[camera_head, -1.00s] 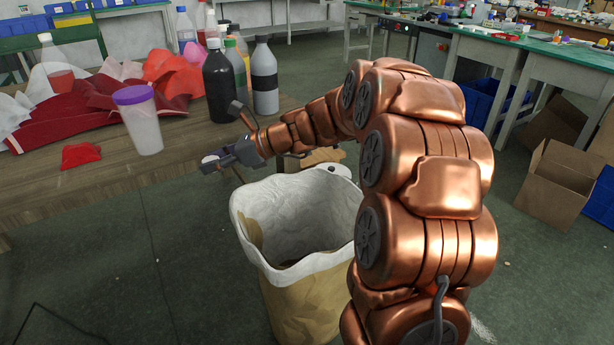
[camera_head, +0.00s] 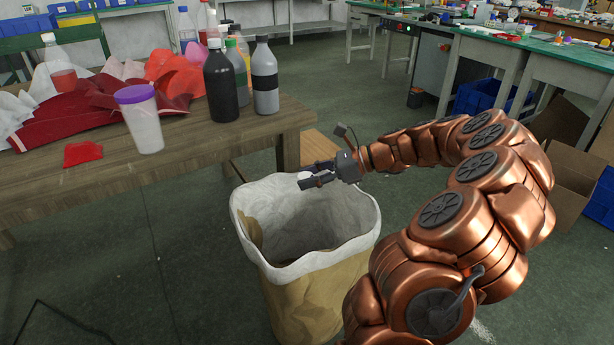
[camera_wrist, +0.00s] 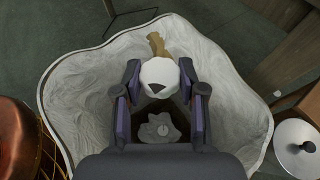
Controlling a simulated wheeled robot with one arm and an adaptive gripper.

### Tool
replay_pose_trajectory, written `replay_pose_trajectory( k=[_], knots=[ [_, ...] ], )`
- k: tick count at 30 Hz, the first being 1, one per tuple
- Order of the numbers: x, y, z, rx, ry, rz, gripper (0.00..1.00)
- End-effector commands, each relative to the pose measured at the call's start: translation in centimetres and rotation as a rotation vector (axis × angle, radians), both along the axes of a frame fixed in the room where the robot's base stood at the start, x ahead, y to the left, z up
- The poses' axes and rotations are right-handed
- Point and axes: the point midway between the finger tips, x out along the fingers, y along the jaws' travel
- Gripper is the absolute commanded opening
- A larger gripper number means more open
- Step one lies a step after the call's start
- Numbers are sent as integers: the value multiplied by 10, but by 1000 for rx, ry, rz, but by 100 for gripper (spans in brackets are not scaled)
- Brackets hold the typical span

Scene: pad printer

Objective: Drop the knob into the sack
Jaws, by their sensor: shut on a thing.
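The knob (camera_wrist: 159,77) is a small white rounded piece with a dark patch, held between the fingertips of my gripper (camera_wrist: 160,88) in the wrist view. In the head view my gripper (camera_head: 311,178) is shut on the knob, which shows as a small white bit between the fingers. The sack (camera_head: 337,264) is tan with a white lining and a wide open mouth. My gripper is over the far part of its mouth. In the wrist view the sack's white lining (camera_wrist: 85,85) surrounds the gripper on the sides, and a grey lumpy object (camera_wrist: 160,130) shows below the knob.
A wooden table (camera_head: 190,150) stands left of the sack, with a black bottle (camera_head: 221,85), a purple-lidded cup (camera_head: 142,120) and red cloth (camera_head: 70,120). A round metal lid-like thing (camera_wrist: 294,150) lies beside the sack. Cardboard boxes (camera_head: 570,165) stand at right.

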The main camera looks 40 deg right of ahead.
Motion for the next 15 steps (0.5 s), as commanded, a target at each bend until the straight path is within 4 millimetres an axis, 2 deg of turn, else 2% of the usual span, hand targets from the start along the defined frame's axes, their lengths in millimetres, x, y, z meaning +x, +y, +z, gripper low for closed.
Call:
replay_pose_trajectory(
  k=[15],
  knots=[
    [1, 0, -41, -1, -2, 0, 23]
  ],
)
